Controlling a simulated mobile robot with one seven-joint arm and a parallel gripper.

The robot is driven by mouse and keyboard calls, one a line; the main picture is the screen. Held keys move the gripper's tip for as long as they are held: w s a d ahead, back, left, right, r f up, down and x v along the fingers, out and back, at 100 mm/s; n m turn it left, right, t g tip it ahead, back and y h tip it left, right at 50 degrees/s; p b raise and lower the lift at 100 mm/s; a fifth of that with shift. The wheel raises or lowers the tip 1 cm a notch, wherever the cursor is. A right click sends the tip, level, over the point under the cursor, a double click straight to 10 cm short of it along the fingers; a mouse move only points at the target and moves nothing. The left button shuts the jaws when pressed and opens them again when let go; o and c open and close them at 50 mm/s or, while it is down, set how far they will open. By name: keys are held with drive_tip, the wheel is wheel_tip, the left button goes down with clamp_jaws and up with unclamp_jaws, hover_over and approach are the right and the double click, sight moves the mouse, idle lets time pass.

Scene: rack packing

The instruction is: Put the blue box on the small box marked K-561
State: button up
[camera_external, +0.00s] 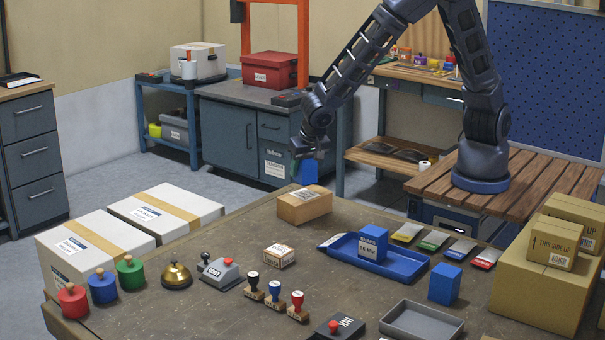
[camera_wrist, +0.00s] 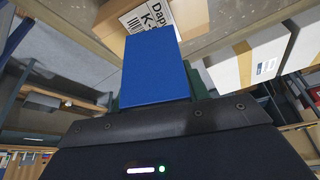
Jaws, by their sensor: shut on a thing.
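My gripper (camera_external: 302,156) is shut on a blue box (camera_external: 309,171), which hangs in the air at the far edge of the table. The blue box (camera_wrist: 155,66) fills the middle of the wrist view. A small cardboard box (camera_external: 305,205) with a white label on top stands on the table, below and near the held box. Its label (camera_wrist: 150,17) shows in the wrist view with "Dap" and "K-"; the rest is hidden behind the blue box. A smaller cardboard box (camera_external: 279,256) stands nearer the camera; its marking is too small to read.
Another blue box (camera_external: 371,247) stands in a blue tray (camera_external: 336,244), and one more (camera_external: 445,284) stands to its right. Several stamps and a bell (camera_external: 175,276) stand at the front left. Large cartons (camera_external: 545,285) fill the right. White cartons (camera_external: 165,211) stand at the left.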

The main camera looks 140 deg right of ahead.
sight(304, 180)
drive_tip(key=shift+f, duration=2)
drive_tip(key=shift+f, duration=0.2)
drive_tip(key=o, duration=1.1)
drive_tip(key=shift+c, duration=0.2)
drive_tip(key=shift+r, duration=0.1)
